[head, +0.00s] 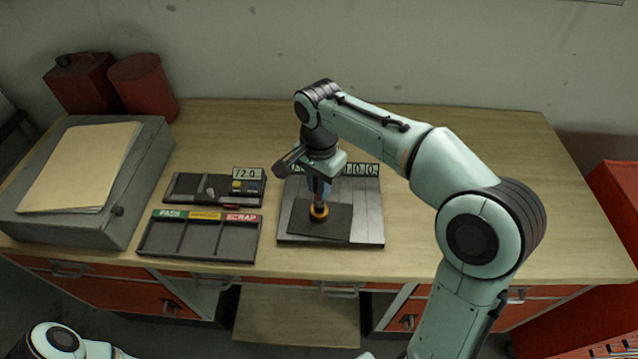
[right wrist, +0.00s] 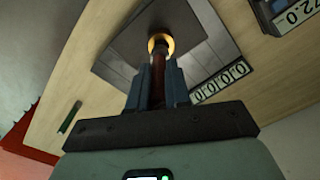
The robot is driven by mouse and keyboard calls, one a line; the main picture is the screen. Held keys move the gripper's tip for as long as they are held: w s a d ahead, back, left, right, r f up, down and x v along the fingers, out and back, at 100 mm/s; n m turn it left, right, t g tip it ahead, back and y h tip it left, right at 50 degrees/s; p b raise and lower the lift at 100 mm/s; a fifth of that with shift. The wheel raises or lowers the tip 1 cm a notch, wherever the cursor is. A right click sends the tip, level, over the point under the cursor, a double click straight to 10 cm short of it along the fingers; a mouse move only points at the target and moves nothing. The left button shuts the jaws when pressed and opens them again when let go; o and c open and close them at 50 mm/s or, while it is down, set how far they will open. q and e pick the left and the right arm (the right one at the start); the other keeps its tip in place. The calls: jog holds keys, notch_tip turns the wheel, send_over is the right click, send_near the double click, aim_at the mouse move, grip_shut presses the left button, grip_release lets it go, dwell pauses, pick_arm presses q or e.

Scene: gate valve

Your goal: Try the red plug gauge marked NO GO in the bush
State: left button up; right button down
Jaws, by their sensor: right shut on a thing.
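My right gripper (head: 319,192) points down over the dark pad on the grey plate. In the right wrist view its blue fingers (right wrist: 157,85) are shut on a dark red, rod-like plug gauge (right wrist: 158,80). The brass-coloured bush (head: 319,212) is a ring on the dark pad, directly below the gripper. In the right wrist view the far end of the gauge lines up with and meets the bush (right wrist: 161,41). I cannot tell how deep, if at all, it is inside. The NO GO marking is not legible. My left gripper is out of view.
The grey plate (head: 368,215) has a counter at its back. Left of it are a gauge tray (head: 180,195) with a number display and a sorting tray (head: 200,248) labelled green, yellow and red. A grey case (head: 120,220) stands further left. The table's right side (head: 560,220) is clear.

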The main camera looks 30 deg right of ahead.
jog(key=shift+w+r+p, duration=0.15)
jog(key=shift+r+p, duration=0.2)
jog(key=shift+r, duration=0.6)
jog(key=shift+w+r, duration=0.15)
jog(key=shift+r, duration=0.4)
jog(key=shift+s+r, duration=0.2)
jog(key=shift+r, duration=0.45)
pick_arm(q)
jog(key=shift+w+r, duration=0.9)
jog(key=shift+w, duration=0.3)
